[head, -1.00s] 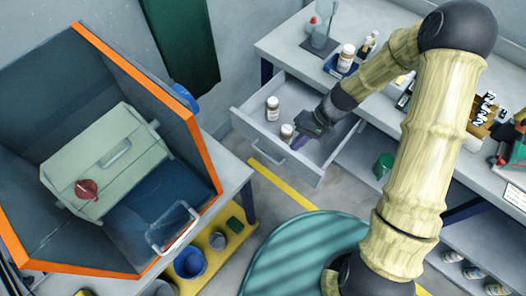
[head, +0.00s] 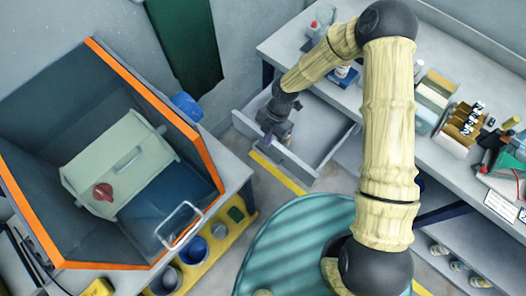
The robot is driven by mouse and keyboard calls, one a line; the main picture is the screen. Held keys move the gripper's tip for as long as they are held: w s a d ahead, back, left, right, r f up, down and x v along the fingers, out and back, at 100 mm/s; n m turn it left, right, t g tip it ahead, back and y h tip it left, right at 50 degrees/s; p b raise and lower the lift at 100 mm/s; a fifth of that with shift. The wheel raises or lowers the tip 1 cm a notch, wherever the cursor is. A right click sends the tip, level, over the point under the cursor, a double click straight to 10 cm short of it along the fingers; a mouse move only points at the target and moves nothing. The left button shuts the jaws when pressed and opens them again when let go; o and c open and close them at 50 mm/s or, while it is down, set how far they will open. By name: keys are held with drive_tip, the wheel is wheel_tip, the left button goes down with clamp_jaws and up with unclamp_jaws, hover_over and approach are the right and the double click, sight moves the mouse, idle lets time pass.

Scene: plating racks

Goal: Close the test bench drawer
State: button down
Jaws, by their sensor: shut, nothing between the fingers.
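The grey test bench drawer (head: 320,127) stands pulled out from under the light bench top (head: 385,98). Its floor shows bare on the right side. My gripper (head: 269,137) is shut and empty, at the front panel of the drawer, left of its middle. My gripper and wrist hide part of the front panel, the handle and the left part of the inside. I cannot tell whether the fingers touch the panel.
An orange-edged open box (head: 205,160) with a pale green case (head: 120,165) stands on the left table. Yellow floor tape (head: 277,173) runs in front of the drawer. A cardboard box (head: 460,125) and other items stand on the bench at right.

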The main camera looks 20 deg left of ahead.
sight(263, 156)
drive_tip(key=shift+s+f, duration=0.1)
drive_tip(key=shift+f, duration=0.05)
drive_tip(key=p+x, duration=0.2)
drive_tip(key=x, duration=0.7)
drive_tip(key=shift+f+p, duration=0.4)
